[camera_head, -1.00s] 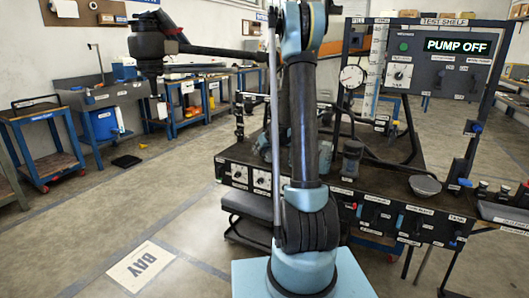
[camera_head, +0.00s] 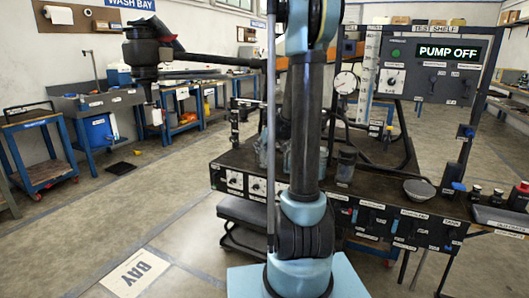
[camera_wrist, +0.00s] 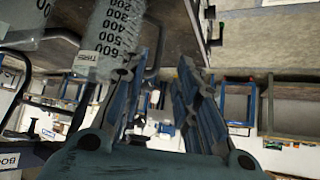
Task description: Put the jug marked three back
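Two clear jugs with black graduations show in the wrist view. One jug (camera_wrist: 118,28) has marks from 200 to 600 and a small white label; the other jug (camera_wrist: 20,22) is cut off at the top left. I cannot make out a three on either. My gripper (camera_wrist: 168,72) is open in the wrist view, with an empty gap between its fingers. The marked jug is just left of the fingers, and I see no grip on it. In the head view a dark-topped container (camera_head: 346,166) stands on the bench behind my arm.
A dark workbench (camera_head: 385,190) with knobs and labels fills the right. A panel reading PUMP OFF (camera_head: 447,52) stands above it. A bowl (camera_head: 419,188) sits near the bench's front edge. Floor around the BAY mark (camera_head: 135,274) is clear.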

